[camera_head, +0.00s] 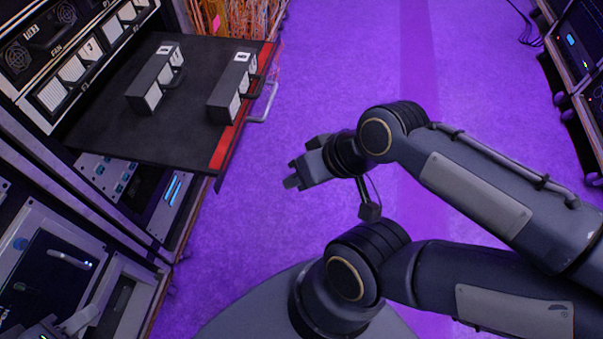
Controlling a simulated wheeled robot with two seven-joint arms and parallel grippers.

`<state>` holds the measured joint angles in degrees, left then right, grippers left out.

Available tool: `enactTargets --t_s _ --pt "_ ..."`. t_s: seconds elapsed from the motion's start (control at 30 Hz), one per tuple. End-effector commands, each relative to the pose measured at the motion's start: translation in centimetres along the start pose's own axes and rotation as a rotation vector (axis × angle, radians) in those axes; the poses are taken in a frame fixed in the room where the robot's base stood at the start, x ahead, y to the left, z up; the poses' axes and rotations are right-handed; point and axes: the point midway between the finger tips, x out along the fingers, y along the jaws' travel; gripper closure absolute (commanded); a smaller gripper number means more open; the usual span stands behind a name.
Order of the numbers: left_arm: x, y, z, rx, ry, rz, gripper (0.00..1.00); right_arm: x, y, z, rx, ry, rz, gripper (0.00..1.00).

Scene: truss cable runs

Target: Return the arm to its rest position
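My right arm comes in from the right edge. Its forearm (475,190) reaches back toward the middle of the view and ends in my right gripper (292,174). This gripper points left, over the purple floor, apart from the pulled-out tray to its upper left. I see nothing held in it, but its small dark fingers do not show clearly whether they are open or shut. The lower arm link (510,308) and shoulder joint of the same arm lie at the bottom. I cannot make out my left gripper.
A black tray (195,75) with a red front edge sticks out of the rack at left. Two dark modules (155,80) (232,88) stand on it. Orange cables (215,14) hang behind. Another equipment rack (572,60) stands at right. The purple floor (330,60) between is clear.

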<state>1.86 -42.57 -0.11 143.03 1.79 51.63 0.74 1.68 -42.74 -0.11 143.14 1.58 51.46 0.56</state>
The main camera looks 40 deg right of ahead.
Motion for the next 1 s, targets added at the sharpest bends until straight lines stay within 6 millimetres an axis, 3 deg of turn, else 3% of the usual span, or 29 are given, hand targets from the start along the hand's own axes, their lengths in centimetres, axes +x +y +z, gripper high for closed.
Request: enactTargets --t_s 0.27,0.43,0.57,0.9,1.0 --pt "-0.3 0.1 -0.2 0.0 0.0 0.0 0.64 -0.3 -0.1 -0.2 0.005 -0.003 -0.001 0.81" --pt "-2.8 1.3 -1.4 0.0 0.0 0.0 0.64 -2.8 -1.3 -1.4 0.007 -0.003 -0.001 0.81" --pt "-6.5 3.0 -3.3 0.0 0.0 0.0 0.64 -6.4 -2.9 -3.3 0.008 -0.004 -0.001 0.81" --pt "-18.1 8.3 -9.2 0.0 0.0 0.0 0.64 -18.1 -8.2 -9.3 0.008 -0.004 -0.001 0.81" --pt "-20.5 9.4 -10.4 0.0 0.0 0.0 0.64 -20.5 -9.3 -10.5 0.009 -0.004 -0.001 0.81"
